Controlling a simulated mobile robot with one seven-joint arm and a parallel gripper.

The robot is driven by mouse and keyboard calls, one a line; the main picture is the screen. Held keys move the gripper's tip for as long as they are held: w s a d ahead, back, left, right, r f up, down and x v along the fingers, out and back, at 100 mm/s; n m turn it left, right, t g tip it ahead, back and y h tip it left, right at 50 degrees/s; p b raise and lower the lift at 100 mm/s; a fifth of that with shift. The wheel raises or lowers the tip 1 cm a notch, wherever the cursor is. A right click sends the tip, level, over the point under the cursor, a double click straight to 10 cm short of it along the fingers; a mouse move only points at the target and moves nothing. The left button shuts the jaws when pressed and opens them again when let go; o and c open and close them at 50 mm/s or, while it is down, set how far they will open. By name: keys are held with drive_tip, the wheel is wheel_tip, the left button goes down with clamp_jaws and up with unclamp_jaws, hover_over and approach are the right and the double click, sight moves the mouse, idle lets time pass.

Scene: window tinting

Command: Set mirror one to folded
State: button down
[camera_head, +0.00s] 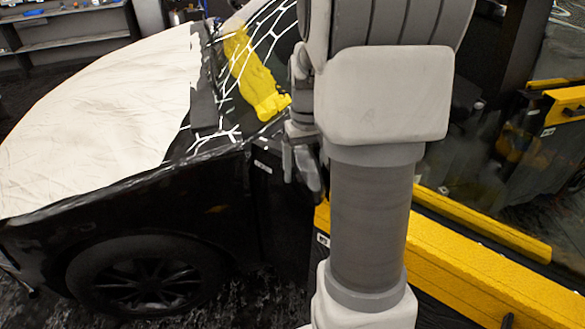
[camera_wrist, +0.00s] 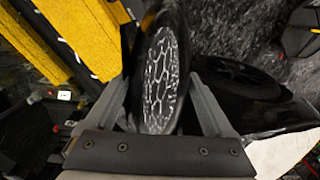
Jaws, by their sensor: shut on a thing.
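The side mirror (camera_wrist: 158,75) of the dark car shows in the wrist view as an upright oval with a white branching pattern on its glass and a black housing. It stands between the two fingers of my gripper (camera_wrist: 162,84), which is shut on it. In the head view my gripper (camera_head: 304,168) hangs beside the car's door, below the windscreen corner. My own arm covers much of that area there, and I cannot make out the mirror or its fold angle.
The car's bonnet carries a pale cover (camera_head: 100,110). A yellow cloth (camera_head: 252,75) lies on the windscreen. A long yellow beam (camera_head: 480,265) runs at the lower right, close to my arm. The front wheel (camera_head: 148,275) is at lower left. Shelves (camera_head: 70,30) stand at the back.

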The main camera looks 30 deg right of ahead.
drive_tip(key=shift+s+d+r+n, duration=0.1)
drive_tip(key=shift+s+d+n, duration=0.05)
drive_tip(key=shift+d+n, duration=0.6)
drive_tip(key=shift+s+d+n, duration=0.1)
drive_tip(key=shift+d+n, duration=0.55)
drive_tip(key=shift+d, duration=0.05)
unclamp_jaws()
wheel_tip(320, 180, up, 17)
drive_tip(key=p, duration=0.1)
drive_tip(key=shift+r, duration=0.2)
drive_tip(key=shift+s, duration=0.1)
